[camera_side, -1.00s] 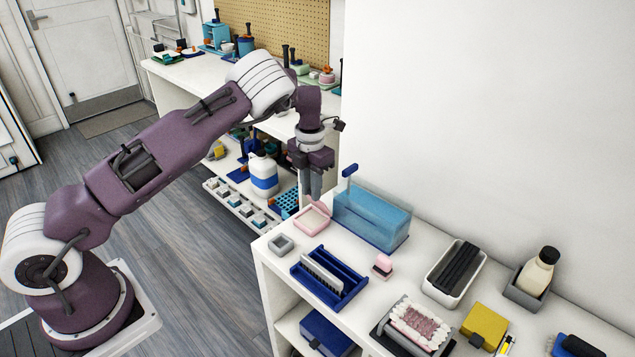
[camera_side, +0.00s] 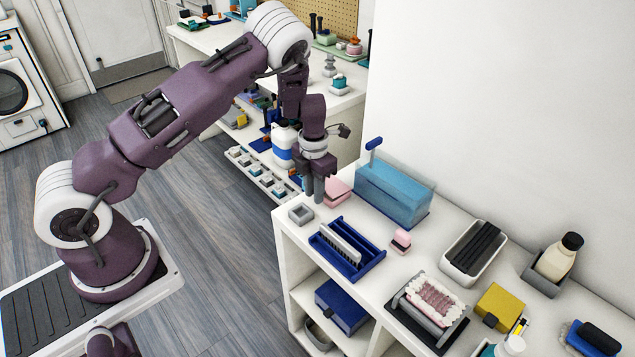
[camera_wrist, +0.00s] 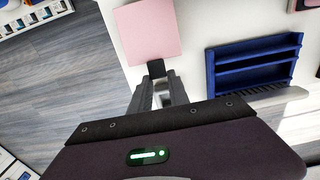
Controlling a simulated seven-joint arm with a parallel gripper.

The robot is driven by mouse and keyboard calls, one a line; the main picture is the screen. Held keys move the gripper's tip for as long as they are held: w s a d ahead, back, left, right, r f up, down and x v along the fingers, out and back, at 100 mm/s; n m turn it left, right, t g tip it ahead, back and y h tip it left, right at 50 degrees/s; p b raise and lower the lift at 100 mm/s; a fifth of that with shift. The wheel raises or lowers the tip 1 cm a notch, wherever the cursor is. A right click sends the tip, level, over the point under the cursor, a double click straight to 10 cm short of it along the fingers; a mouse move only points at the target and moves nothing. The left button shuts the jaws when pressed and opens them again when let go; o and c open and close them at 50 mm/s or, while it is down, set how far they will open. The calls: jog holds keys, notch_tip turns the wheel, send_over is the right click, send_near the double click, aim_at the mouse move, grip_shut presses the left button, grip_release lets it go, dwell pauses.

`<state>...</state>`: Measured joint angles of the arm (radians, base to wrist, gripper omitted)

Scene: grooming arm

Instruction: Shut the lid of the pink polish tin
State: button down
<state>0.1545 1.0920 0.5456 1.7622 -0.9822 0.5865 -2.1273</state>
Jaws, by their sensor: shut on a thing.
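The pink polish tin (camera_side: 338,188) stands near the left end of the white counter, partly hidden behind my gripper in the side view. In the wrist view its pink lid (camera_wrist: 148,30) shows as a flat square seen from above, with a dark tab (camera_wrist: 155,68) at its near edge. The lid looks down over the tin; I cannot tell whether it is fully seated. My gripper (camera_side: 318,195) is low at the tin's near side. Its fingers (camera_wrist: 160,88) are shut on the tab, though the contact itself is mostly hidden.
A small grey square dish (camera_side: 301,214) sits just in front of the gripper. A blue rack (camera_side: 350,260) is close to the right. A translucent blue box (camera_side: 394,190) stands behind it. The counter's front edge is near; the floor beyond is open.

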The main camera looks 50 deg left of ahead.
jog(key=shift+s+d+f, duration=0.1)
jog(key=shift+s+f, duration=0.25)
jog(key=shift+f, duration=0.5)
jog(key=c, duration=1.2)
grip_release()
jog(key=shift+c, duration=0.2)
jog(key=shift+w, duration=0.1)
notch_tip(320, 180, up, 7)
jog(key=shift+c, duration=0.4)
